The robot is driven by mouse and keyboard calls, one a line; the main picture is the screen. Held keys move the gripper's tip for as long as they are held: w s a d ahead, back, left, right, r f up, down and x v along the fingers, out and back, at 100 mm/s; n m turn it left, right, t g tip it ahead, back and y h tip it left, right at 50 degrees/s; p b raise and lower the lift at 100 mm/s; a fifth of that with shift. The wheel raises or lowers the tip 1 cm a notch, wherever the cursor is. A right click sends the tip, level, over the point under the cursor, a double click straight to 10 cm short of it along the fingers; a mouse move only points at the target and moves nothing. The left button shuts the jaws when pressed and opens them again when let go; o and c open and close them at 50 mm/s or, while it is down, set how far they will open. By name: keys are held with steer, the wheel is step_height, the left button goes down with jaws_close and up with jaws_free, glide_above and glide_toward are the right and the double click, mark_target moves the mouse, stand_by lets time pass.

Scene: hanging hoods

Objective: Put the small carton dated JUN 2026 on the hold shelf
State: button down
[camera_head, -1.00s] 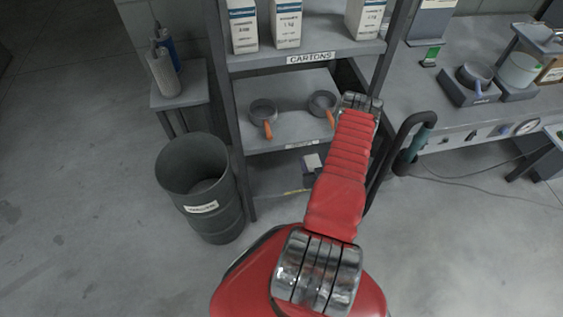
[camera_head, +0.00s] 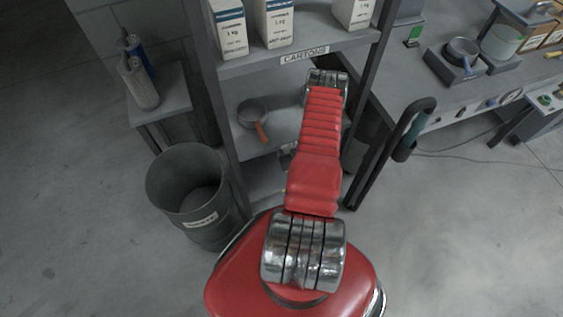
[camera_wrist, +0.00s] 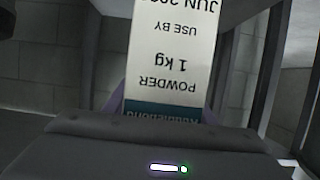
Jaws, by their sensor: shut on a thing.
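In the wrist view a white carton (camera_wrist: 172,50) with a teal band shows upside down, its print reading POWDER, 1 kg, USE BY and JUN with the year cut off by the frame edge. My gripper (camera_wrist: 165,103) is shut on this carton, with purple pads at its two sides. In the head view my red arm reaches to the shelf rack, and its own links hide the gripper and the held carton. The rack's upper shelf (camera_head: 340,45) is labelled CARTONS. I cannot make out a hold label on any shelf.
Three cartons, left (camera_head: 228,32), middle (camera_head: 274,25) and right (camera_head: 353,12), stand on the upper shelf. A pan (camera_head: 252,113) is on the shelf below. A bin (camera_head: 190,190) stands left of the rack. A bench (camera_head: 400,85) and a dark handle (camera_head: 405,150) are at right.

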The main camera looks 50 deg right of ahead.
steer(key=shift+w+f, duration=0.1)
steer(key=shift+f, duration=2.75)
steer(key=shift+f, duration=2.05)
steer(key=shift+f, duration=0.1)
steer(key=c, duration=0.8)
jaws_free()
steer(key=v, duration=1.2)
